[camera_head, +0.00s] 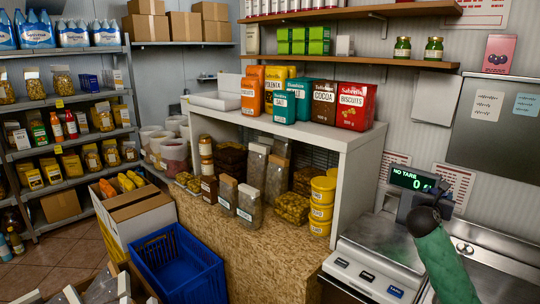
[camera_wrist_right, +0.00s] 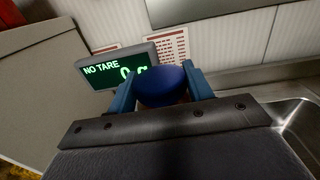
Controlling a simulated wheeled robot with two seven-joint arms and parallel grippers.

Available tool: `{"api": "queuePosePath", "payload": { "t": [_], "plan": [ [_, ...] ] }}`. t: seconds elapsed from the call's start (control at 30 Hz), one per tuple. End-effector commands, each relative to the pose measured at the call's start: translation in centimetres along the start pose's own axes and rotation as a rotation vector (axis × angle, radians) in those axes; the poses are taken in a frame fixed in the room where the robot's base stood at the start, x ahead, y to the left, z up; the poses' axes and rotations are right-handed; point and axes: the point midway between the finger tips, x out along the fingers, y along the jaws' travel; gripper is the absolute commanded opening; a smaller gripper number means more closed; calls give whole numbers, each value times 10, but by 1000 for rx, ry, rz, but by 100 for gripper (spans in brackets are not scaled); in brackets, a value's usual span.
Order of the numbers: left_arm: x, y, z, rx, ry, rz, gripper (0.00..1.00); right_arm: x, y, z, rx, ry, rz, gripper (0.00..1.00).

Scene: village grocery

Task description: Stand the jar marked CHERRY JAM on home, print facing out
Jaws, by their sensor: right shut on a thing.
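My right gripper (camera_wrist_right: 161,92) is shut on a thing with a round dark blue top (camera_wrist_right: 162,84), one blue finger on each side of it. In the wrist view only this top shows; its side and any print are hidden, so I cannot tell whether it is the CHERRY JAM jar. In the head view my right gripper (camera_head: 424,220) is a dark shape at the end of my green arm, in front of the scale display. My left gripper is not in view.
The scale display (camera_head: 412,180) reads NO TARE, above the scale (camera_head: 375,262) and beside a metal sink (camera_head: 490,262). A white shelf unit (camera_head: 357,138) carries tins and boxes. The wall shelf (camera_head: 365,62) has free room left of the jars.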

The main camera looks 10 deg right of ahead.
Motion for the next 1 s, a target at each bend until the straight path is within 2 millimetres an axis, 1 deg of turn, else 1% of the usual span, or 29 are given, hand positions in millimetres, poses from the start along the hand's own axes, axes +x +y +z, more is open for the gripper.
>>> {"api": "queuePosePath", "payload": {
  "t": [0.03,0.07,0.17,0.2,0.27,0.3,0.37,0.4,0.47,0.5,0.57,0.6,0.67,0.7,0.83,1.0],
  "plan": [
    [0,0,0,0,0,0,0,0,4,10,2,-5,24,0],
    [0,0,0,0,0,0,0,-2,7,15,1,-6,42,0],
    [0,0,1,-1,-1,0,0,-13,23,37,2,-8,118,0],
    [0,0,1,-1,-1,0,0,-21,33,45,1,-9,157,0],
    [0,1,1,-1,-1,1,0,-35,49,53,-1,-7,215,0],
    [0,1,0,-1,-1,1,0,-46,60,58,0,-7,253,0],
    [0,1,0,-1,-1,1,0,-64,77,59,-2,-6,313,0],
    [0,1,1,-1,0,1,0,-77,89,56,-3,-4,353,0],
    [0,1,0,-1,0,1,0,-98,105,47,-4,-2,411,0],
    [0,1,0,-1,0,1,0,-112,115,40,-4,0,448,0],
    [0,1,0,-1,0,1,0,-132,128,28,-4,0,500,0],
    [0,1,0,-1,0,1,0,-146,136,18,-3,1,532,0],
    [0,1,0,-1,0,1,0,-167,147,4,-2,1,578,0],
    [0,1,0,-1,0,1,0,-181,153,-8,-3,3,605,0],
    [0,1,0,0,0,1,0,-225,169,-45,0,5,685,0],
    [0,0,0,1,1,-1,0,-274,179,-91,1,4,752,0]
  ]
}}
